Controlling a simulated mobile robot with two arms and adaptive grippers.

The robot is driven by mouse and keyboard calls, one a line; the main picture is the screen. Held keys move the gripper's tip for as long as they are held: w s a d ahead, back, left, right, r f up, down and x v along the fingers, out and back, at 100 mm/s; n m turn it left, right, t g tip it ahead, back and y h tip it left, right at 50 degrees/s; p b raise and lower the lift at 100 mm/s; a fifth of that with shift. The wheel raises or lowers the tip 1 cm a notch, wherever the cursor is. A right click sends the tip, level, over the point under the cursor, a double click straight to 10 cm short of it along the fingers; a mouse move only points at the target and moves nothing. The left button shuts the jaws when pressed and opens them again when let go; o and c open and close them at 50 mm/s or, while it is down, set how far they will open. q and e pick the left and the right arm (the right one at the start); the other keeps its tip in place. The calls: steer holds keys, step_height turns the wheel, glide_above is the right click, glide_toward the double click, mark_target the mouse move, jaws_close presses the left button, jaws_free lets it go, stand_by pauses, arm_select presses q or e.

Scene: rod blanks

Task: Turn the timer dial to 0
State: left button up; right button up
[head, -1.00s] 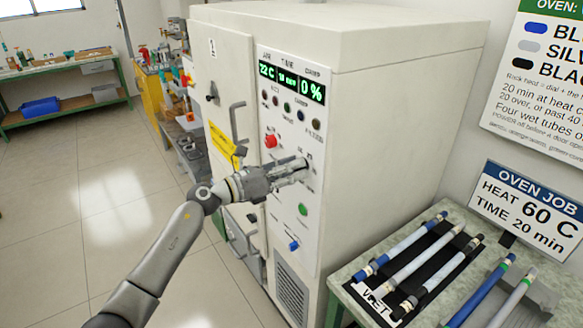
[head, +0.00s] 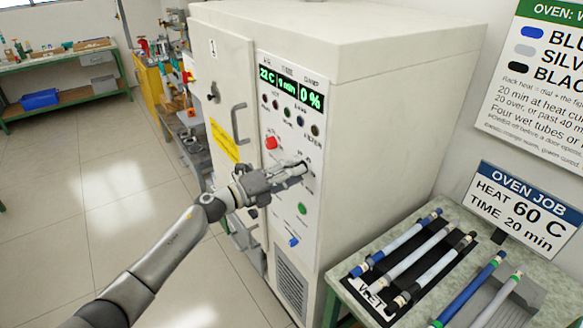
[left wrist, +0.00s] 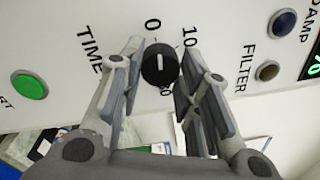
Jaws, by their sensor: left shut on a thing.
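The timer dial (left wrist: 160,65) is a black round knob with a white pointer line on the oven's white panel (left wrist: 60,45). In the left wrist view its pointer points up in the picture, between the 0 and 10 marks and nearer the 0. My left gripper (head: 302,168) reaches the panel in the head view and hides the dial there. It is shut on the timer dial, one finger on each side. The oven's green display (head: 290,88) shows 22 C, a small minutes figure that looks like 9, and 0 %. My right gripper is not in view.
The oven door handle (head: 240,124) sticks out to the left. A bench with blue, silver and black rods (head: 430,262) stands at the right.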

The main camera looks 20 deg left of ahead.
arm_select(q)
steer(key=shift+n, duration=0.7)
steer(key=o, duration=1)
steer(key=shift+s+a, duration=0.1)
steer(key=v, duration=1.2)
